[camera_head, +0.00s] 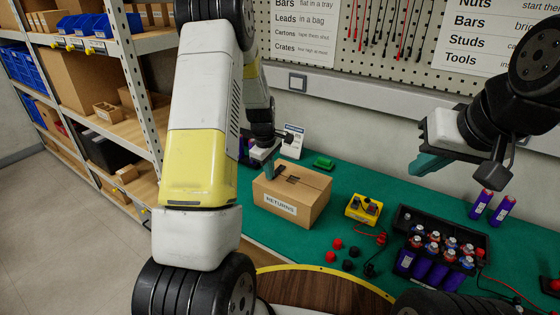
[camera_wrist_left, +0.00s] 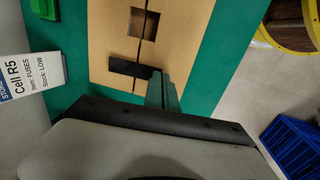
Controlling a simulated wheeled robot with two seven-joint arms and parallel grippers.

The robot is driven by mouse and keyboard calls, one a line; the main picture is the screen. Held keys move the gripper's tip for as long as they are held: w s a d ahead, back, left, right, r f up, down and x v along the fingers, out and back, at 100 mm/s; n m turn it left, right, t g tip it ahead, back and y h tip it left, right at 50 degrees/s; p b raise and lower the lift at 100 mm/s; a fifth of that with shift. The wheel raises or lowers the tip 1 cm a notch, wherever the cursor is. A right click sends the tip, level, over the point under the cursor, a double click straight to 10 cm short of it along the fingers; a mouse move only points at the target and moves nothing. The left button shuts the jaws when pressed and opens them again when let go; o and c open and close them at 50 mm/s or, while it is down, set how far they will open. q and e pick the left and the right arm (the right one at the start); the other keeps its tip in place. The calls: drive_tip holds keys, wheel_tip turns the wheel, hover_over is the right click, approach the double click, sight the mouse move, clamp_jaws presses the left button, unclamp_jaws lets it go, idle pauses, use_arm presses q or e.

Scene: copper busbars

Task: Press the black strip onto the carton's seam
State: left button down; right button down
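The brown carton (camera_head: 315,192) with a RETURNS label stands on the green mat. Its flat top (camera_wrist_left: 106,25) fills the upper middle of the left wrist view, with a seam running up it. The black strip (camera_wrist_left: 128,68) lies across the seam line, near a squarish dark opening (camera_wrist_left: 148,22). Whether the strip is flat against the carton is unclear. My left gripper (camera_head: 268,163) is over the carton's left end. Its teal fingers (camera_wrist_left: 160,80) are close together, at the strip's end. My right gripper (camera_head: 425,165) hangs empty above the mat; its finger gap is hidden.
Right of the carton are a yellow box (camera_head: 363,208), red and black caps, and a black tray (camera_head: 475,232) with several purple cells. A green block (camera_head: 323,162) and a stock card (camera_head: 293,141) stand behind the carton. Shelving (camera_head: 100,130) is at the left.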

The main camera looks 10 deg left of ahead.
use_arm(q)
drive_tip(key=shift+f, duration=0.3)
idle(1.1)
drive_tip(key=c, duration=1.6)
unclamp_jaws()
drive_tip(key=shift+s, duration=0.1)
